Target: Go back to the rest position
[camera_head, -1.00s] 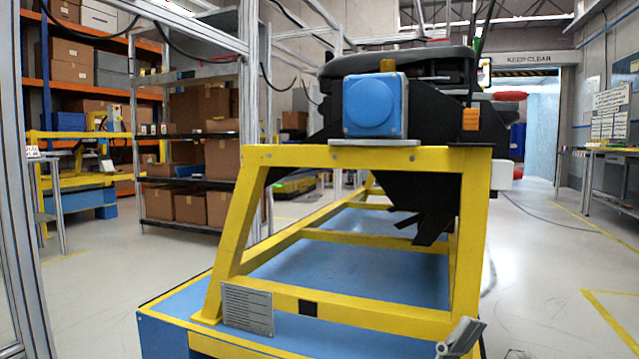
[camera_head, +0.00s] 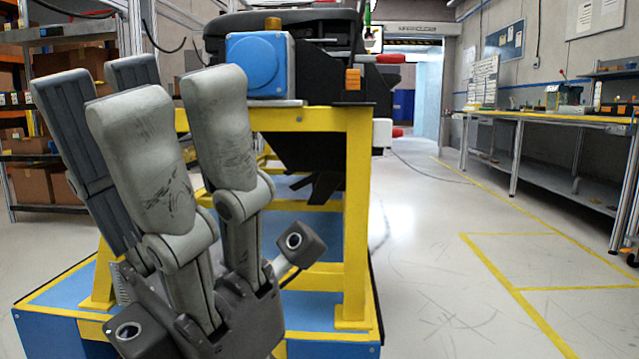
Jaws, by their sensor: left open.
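My left gripper (camera_head: 135,100) stands large in the left foreground of the head view, fingers pointing up. Its light grey and dark grey fingers are spread apart, with nothing seen between them. It is in front of the yellow frame (camera_head: 357,220) and hides part of it and of the blue base. The dashboard module (camera_head: 330,50), a black unit, rests on the frame behind the gripper. A blue box with an orange knob (camera_head: 258,65) sits at its front. My right gripper is not in view.
Shelving with brown boxes (camera_head: 35,185) stands at the far left. A long workbench (camera_head: 545,118) lines the right wall. The grey floor (camera_head: 430,270) between frame and bench is clear, with yellow lines marked on it.

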